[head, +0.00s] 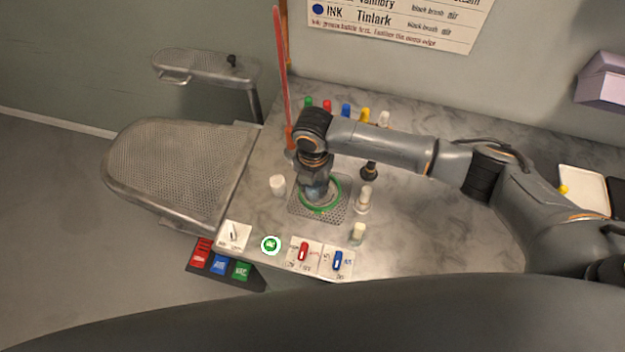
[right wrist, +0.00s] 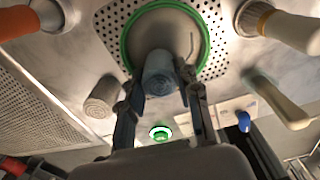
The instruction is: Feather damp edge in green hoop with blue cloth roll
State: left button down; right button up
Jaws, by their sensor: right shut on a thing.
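The green hoop (head: 335,205) lies on a perforated plate (head: 302,212) near the middle of the worktop. In the right wrist view the green hoop (right wrist: 125,42) surrounds plain grey-beige fabric (right wrist: 188,22). I cannot make out a clear damp edge; the roll and gripper hide part of the fabric. My right gripper (right wrist: 162,92) is shut on the blue cloth roll (right wrist: 159,70), with one finger on each side. The roll's end is over the hoop's fabric; I cannot tell whether it touches. In the head view my right gripper (head: 317,183) points down over the hoop. My left gripper is not in view.
A white roll (head: 278,185) stands left of the hoop, and pale-handled tools (head: 364,198) stand right. Coloured bottles (head: 346,110) line the back. Switches (head: 303,252) and a lit green button (head: 270,244) sit in front. A perforated ironing board (head: 180,165) is left.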

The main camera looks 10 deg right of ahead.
jog(key=shift+s+d+p, duration=0.35)
jog(key=shift+p, duration=0.05)
jog(key=shift+d, duration=0.15)
jog(key=shift+s+d+p, duration=0.2)
jog(key=shift+d+p, duration=0.2)
jog(key=shift+p, duration=0.15)
jog(key=shift+d, duration=0.15)
jog(key=shift+w+d+f, duration=0.1)
jog(key=shift+w+d, duration=0.05)
jog(key=shift+d, duration=0.25)
jog(key=shift+w+d, duration=0.5)
